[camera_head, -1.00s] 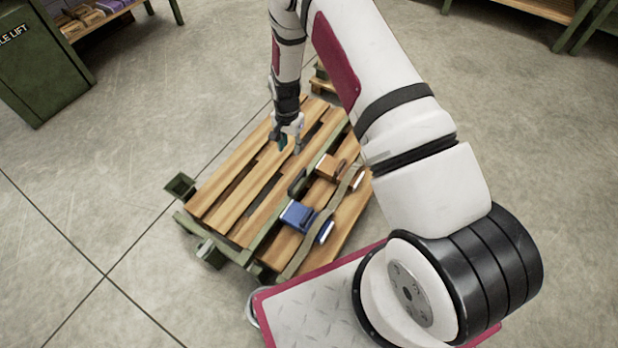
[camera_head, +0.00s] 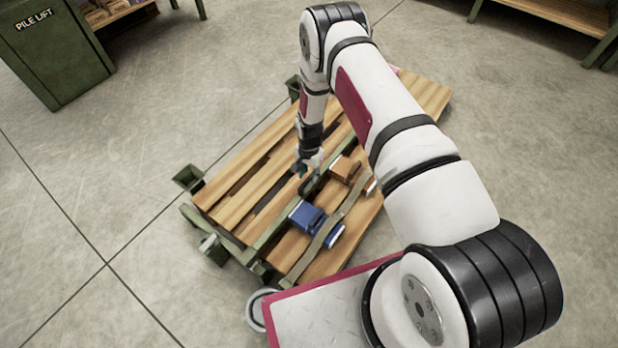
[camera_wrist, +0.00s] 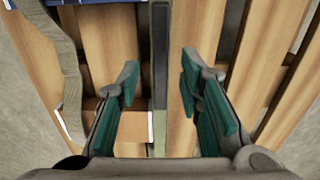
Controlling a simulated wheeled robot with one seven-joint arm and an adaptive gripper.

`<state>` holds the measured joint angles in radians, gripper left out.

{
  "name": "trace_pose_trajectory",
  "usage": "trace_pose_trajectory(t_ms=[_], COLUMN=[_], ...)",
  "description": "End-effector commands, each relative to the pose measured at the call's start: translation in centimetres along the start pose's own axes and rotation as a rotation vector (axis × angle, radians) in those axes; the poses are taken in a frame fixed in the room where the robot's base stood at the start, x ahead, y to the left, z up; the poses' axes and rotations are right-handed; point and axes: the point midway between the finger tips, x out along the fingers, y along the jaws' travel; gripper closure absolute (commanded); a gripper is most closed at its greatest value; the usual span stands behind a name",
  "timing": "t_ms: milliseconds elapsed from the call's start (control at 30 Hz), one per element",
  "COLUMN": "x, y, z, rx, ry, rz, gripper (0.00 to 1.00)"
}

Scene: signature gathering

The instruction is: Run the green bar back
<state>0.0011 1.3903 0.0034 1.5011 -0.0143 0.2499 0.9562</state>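The green bar (camera_head: 268,236) lies across the slatted wooden table (camera_head: 228,205), carrying a dark upright handle (camera_head: 309,187). In the wrist view the green bar (camera_wrist: 160,146) runs up the middle of the picture, with the dark handle (camera_wrist: 160,70) along it. My gripper (camera_head: 304,172) is low over the slats, close to the handle. In the wrist view my gripper (camera_wrist: 159,72) is open, its green-padded fingers on either side of the bar's line, with gaps to both. I cannot tell whether the fingertips are at handle height.
A blue book-like block (camera_head: 306,215) and a brown one (camera_head: 344,168) lie right of the bar, beside a wavy grey-brown strip (camera_head: 330,230). A green cabinet marked PILE LIFT (camera_head: 50,50) stands far left. The floor to the left is clear.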

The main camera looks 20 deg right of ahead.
Motion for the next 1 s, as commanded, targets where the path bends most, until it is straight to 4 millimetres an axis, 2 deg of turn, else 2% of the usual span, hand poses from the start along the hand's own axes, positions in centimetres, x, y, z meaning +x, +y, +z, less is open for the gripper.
trace_pose_trajectory(t_ms=[167,467,500,633,867,1000], x=[1.36,1.49,1.49,1.48,1.48,1.52], y=[-0.01,-0.02,-0.01,-0.01,-0.04,-0.71], z=[-0.01,0.0,0.01,0.01,0.05,0.69], rx=[-0.001,-0.001,-0.001,-0.001,-0.001,-0.003], ry=[0.0,0.0,0.0,0.0,0.0,0.0], rz=[0.0,0.0,0.0,0.0,0.0,-0.001], gripper=[0.67,0.67,0.71,1.0,1.0,1.0])
